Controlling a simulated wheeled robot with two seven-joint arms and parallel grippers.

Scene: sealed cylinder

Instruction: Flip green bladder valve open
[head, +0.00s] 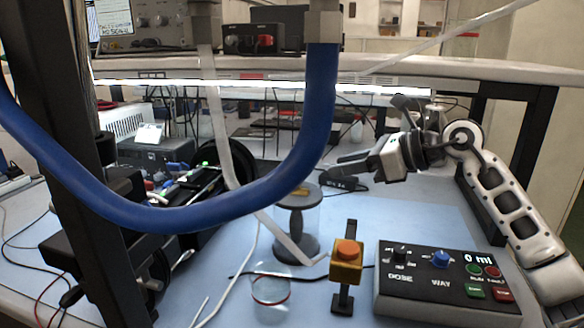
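I cannot clearly make out a green bladder valve. Small green parts (183,180) show on a black device at the left, too small to identify. A clear cylinder (297,222) with dark end pieces stands upright mid-table. A yellow block with an orange knob (347,250) stands on a black post in front of it. My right gripper (338,168) points left above the table, behind and right of the cylinder. Its fingers look apart, with nothing between them, and it appears clear of the cylinder and block. My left gripper is not in view.
A thick blue hose (318,120) loops across the front left. A control box (440,280) with a "0 ml" display sits at front right. A clear cup (270,292) with a red ring stands at front centre. Blue tabletop (415,215) is free behind the control box.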

